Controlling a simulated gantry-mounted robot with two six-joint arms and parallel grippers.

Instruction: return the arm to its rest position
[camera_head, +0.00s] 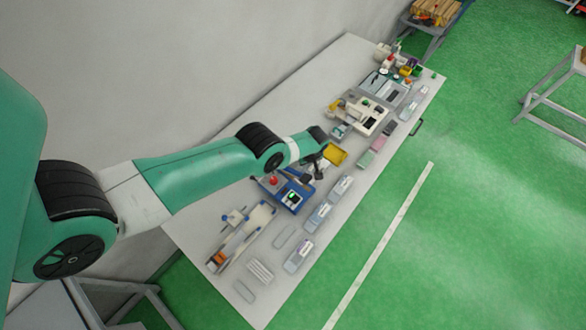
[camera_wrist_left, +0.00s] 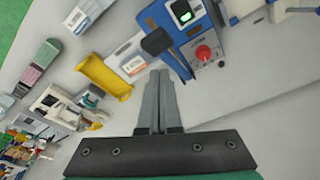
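My left arm reaches in from the left over the long table (camera_head: 330,70). Its gripper (camera_head: 318,168) is above the middle of the table, beside the blue machine (camera_head: 291,197) and the yellow bin (camera_head: 335,154). In the left wrist view the two grey fingers (camera_wrist_left: 158,100) lie side by side, shut, with nothing seen between them. The blue machine, with a red button (camera_wrist_left: 203,52) and a small green screen, is just beyond the fingertips. The yellow bin (camera_wrist_left: 104,76) lies to the left of the fingers. My right gripper is not in view.
A white machine (camera_head: 362,116) and several small items stand farther along the table. Boxes (camera_head: 319,217) line its right edge. A rail device (camera_head: 240,236) is at the near end. The wall side of the table is mostly bare. Green floor (camera_head: 480,220) lies to the right.

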